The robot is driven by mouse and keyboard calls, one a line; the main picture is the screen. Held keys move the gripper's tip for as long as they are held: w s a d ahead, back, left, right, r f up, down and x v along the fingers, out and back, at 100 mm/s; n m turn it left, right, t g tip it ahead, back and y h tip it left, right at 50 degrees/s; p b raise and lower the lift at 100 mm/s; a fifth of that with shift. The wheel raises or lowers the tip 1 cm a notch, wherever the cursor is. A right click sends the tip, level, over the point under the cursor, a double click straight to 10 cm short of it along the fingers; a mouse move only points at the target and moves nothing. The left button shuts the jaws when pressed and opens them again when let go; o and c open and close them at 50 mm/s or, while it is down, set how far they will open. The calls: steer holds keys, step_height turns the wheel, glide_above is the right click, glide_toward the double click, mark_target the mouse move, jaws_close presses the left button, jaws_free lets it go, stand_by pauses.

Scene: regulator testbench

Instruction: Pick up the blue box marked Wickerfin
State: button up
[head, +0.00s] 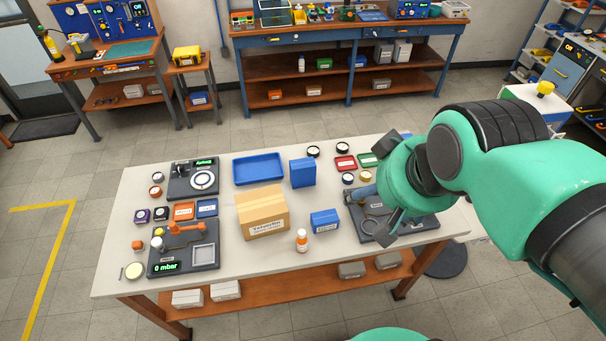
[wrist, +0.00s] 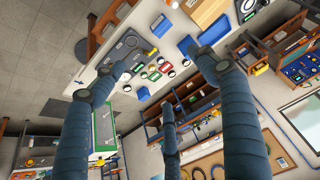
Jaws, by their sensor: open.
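A small blue box (head: 325,220) with a white label lies on the table right of the cardboard box; the label is too small to read. A taller blue box (head: 303,173) stands behind it, with no label visible from here. I cannot tell which one is marked Wickerfin. My gripper (head: 377,208) is open and empty over the grey device at the table's right, to the right of both boxes. In the wrist view its dark fingers (wrist: 140,75) are spread wide, with the table seen at a tilt beyond them.
A cardboard box (head: 262,212) stands left of the small blue box, and an orange-and-white bottle (head: 301,240) stands just in front. A blue tray (head: 258,169) lies behind. A grey device (head: 415,229) sits under my gripper. The table's front edge (head: 330,262) is mostly clear.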

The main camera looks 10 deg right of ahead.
steer(key=o, duration=0.7)
steer(key=w+a+f+b, duration=0.1)
steer(key=w+f, duration=0.3)
steer(key=w, duration=0.5)
steer(key=w+f+b, duration=0.1)
steer(key=w+f, duration=0.2)
steer(key=w, duration=0.5)
steer(key=w+a+f+b, duration=0.15)
steer(key=w+f, duration=0.25)
steer(key=w, duration=0.5)
steer(key=w+a+f+b, duration=0.1)
steer(key=w+f, duration=0.7)
steer(key=f, duration=0.3)
steer(key=w+a+f+g+b, duration=0.1)
steer(key=w+f, duration=0.7)
steer(key=f, duration=0.3)
steer(key=shift+w+a+b, duration=0.15)
steer(key=shift+w+b, duration=0.15)
steer(key=shift+w, duration=0.05)
